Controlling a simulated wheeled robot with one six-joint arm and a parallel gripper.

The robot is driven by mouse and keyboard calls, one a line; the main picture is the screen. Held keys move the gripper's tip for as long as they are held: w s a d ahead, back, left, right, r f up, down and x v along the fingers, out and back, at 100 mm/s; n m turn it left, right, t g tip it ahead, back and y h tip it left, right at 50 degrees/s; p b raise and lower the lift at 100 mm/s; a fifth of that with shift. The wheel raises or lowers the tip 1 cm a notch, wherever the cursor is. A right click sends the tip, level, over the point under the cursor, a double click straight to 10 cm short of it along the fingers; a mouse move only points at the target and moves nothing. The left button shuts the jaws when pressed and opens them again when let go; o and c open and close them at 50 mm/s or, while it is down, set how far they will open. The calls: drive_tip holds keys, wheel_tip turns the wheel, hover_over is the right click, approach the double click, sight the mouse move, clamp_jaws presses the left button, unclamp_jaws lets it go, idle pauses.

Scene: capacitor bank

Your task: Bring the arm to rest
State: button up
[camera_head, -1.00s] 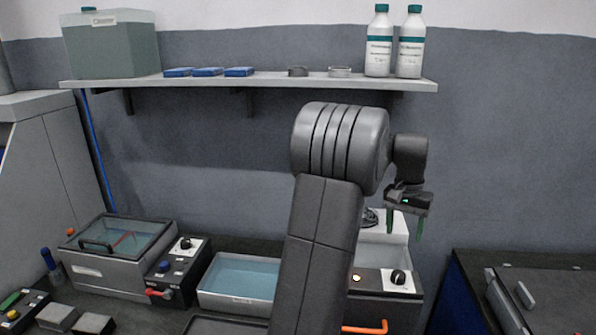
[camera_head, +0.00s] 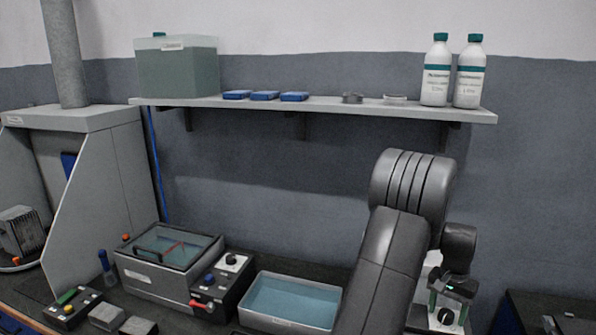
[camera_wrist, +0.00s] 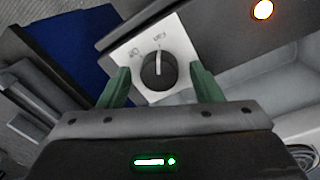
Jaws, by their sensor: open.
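My gripper (camera_head: 447,303) hangs low at the right of the bench, its green fingers pointing down. In the wrist view the two green fingers (camera_wrist: 161,82) are apart with nothing held between them. A black knob (camera_wrist: 158,71) on a white plate shows between and beyond the fingertips. The knob also shows in the camera_head view (camera_head: 446,316), with the fingers on either side of it. I cannot tell whether they touch it. My arm hides much of the unit that bears the knob.
A lit orange lamp (camera_wrist: 263,9) is near the knob.

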drive_tip(key=shift+r, duration=0.1)
idle(0.3)
wheel_tip(320, 180, up, 13)
drive_tip(key=b, duration=0.1)
wheel_tip(320, 180, down, 13)
drive_tip(key=shift+f+p, duration=0.2)
drive_tip(key=shift+p, duration=0.35)
drive_tip(key=shift+r+n, duration=0.15)
drive_tip(key=shift+n, duration=0.25)
drive_tip(key=n+p, duration=0.1)
drive_tip(key=n, duration=0.3)
drive_tip(key=shift+s+r+n, duration=0.1)
drive_tip(key=shift+n, duration=0.2)
drive_tip(key=n+p, duration=0.3)
drive_tip(key=n, duration=0.3)
drive_tip(key=shift+n+t, duration=0.4)
drive_tip(key=shift+a+r+b, duration=0.2)
drive_tip(key=shift+r+b, duration=0.5)
drive_tip(key=shift+r, duration=2.8)
drive_tip(key=shift+s+a, duration=0.1)
drive_tip(key=shift+a, duration=0.05)
